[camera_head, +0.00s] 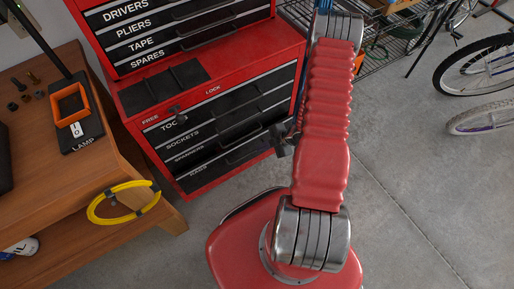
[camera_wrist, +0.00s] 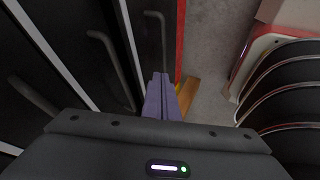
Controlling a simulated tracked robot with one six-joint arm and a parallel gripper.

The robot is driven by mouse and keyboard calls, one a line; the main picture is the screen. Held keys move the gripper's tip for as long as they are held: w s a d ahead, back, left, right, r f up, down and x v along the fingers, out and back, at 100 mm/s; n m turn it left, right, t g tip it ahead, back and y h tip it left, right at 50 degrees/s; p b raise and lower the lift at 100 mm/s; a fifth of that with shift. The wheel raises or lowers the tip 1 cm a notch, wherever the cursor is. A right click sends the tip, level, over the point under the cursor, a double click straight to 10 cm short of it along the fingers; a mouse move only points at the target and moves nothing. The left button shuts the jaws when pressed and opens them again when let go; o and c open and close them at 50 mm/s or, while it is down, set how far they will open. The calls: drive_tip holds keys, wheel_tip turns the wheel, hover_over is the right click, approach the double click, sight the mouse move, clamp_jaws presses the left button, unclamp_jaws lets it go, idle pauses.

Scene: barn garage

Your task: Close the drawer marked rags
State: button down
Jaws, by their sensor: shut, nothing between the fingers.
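The rags drawer (camera_head: 199,189) is the lowest black drawer in the red lower tool chest. It looks about level with the drawers above; I cannot tell whether a small gap is left. My gripper (camera_head: 279,134) shows partly beside my red arm, in front of the chest's right side. In the wrist view its two purple-grey fingers (camera_wrist: 160,98) are together and empty. They are close to the drawer front nearest the red edge, just below its dark bar handle (camera_wrist: 156,45). Contact is not clear, and no label is readable there.
Drawers marked sockets (camera_head: 183,142) and spanners (camera_head: 190,157) are above. A wooden bench (camera_head: 105,190) with a yellow cable coil (camera_head: 124,203) stands at left. Bicycles (camera_head: 480,65) and a wire rack (camera_head: 372,45) are at back right. The concrete floor (camera_head: 420,180) at right is clear.

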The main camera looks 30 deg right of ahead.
drive_tip(key=shift+v, duration=2.95)
drive_tip(key=c, duration=2.5)
unclamp_jaws()
drive_tip(key=shift+c, duration=0.2)
